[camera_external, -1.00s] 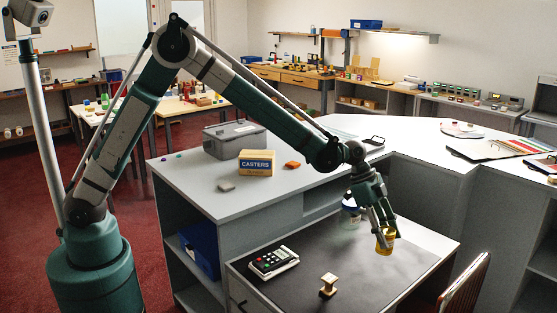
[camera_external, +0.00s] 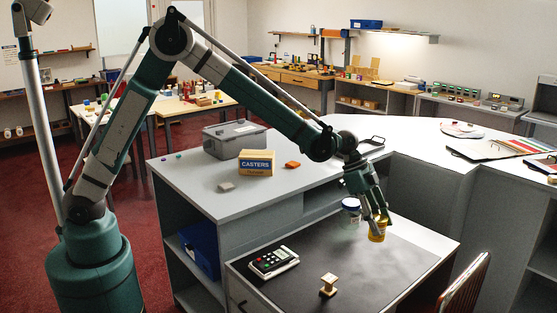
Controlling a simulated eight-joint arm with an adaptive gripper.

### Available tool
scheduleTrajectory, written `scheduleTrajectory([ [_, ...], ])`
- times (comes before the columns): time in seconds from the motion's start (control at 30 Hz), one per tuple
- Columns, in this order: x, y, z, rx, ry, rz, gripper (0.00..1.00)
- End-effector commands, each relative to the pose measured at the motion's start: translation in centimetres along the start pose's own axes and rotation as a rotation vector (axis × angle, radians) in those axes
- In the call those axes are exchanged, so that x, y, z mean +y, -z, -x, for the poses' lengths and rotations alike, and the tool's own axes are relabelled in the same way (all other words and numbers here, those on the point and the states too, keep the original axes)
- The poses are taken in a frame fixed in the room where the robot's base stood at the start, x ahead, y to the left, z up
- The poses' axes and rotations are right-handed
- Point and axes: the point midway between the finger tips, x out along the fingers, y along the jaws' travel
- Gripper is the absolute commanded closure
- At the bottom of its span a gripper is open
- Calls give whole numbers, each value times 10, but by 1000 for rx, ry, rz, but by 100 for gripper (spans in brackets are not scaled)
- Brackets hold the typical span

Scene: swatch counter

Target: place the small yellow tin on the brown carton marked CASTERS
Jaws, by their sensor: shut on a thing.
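The small yellow tin (camera_external: 377,232) is between the fingers of my gripper (camera_external: 376,220), which is shut on it. The fingers point down and cover the upper part of the tin. The tin appears just above the dark-topped lower desk, beside a clear jar with a blue lid. The brown carton marked CASTERS (camera_external: 257,163) stands on the grey counter to the left of my gripper. It has a blue label on its front, and its top is bare.
The clear jar (camera_external: 350,212) stands close left of the tin. A keypad device (camera_external: 273,262) and a small wooden block piece (camera_external: 328,285) are on the lower desk (camera_external: 375,275). A grey case (camera_external: 234,138), an orange block (camera_external: 293,164) and a grey pad (camera_external: 226,186) surround the carton.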

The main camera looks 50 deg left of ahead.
Motion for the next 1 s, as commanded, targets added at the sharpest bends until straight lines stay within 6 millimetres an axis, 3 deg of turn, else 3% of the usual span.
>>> scheduleTrajectory([
  [0.5,-72,-97,125,-11,32,57,82],
  [1.0,-111,-197,245,-14,60,109,82],
])
